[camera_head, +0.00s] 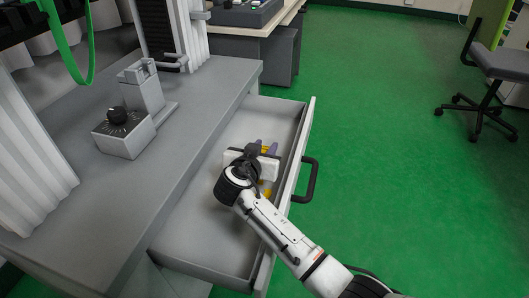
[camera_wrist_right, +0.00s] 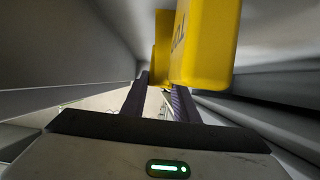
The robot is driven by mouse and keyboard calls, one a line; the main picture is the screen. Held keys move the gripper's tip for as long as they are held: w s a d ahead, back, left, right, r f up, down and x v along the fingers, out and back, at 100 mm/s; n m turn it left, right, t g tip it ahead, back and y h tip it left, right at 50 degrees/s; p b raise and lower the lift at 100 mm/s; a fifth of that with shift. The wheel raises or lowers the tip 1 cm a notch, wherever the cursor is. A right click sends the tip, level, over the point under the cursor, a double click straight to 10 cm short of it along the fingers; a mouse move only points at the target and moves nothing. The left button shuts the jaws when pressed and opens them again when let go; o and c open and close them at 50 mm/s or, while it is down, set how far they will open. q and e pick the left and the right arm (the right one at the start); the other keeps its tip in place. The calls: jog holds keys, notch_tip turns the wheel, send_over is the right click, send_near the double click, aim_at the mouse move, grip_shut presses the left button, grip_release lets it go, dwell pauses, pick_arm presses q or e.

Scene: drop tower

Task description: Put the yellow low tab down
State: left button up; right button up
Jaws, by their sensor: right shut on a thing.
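My right gripper (camera_head: 266,148) reaches down into the open drawer (camera_head: 218,238) in the head view. It is shut on the yellow low tab (camera_head: 265,151), which shows as a small patch of yellow between the fingers. In the right wrist view the two dark fingers (camera_wrist_right: 160,88) point at the yellow tab (camera_wrist_right: 206,42), which carries dark lettering and fills the upper middle. The gripper body hides much of the tab in the head view. Whether the tab touches the drawer floor I cannot tell. My left gripper is not in view.
The drawer front with its dark handle (camera_head: 306,180) stands right of the gripper. The drawer floor nearer me looks bare. A grey worktop (camera_head: 85,215) with a dial box (camera_head: 124,133) lies left. Green floor is clear at right, with an office chair (camera_head: 492,65) beyond.

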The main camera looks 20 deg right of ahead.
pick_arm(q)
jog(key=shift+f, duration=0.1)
pick_arm(e)
jog(key=shift+f, duration=0.3)
jog(key=shift+f, duration=0.1)
jog(key=shift+f, duration=0.2)
jog(key=o, duration=1)
jog(key=shift+r, duration=0.1)
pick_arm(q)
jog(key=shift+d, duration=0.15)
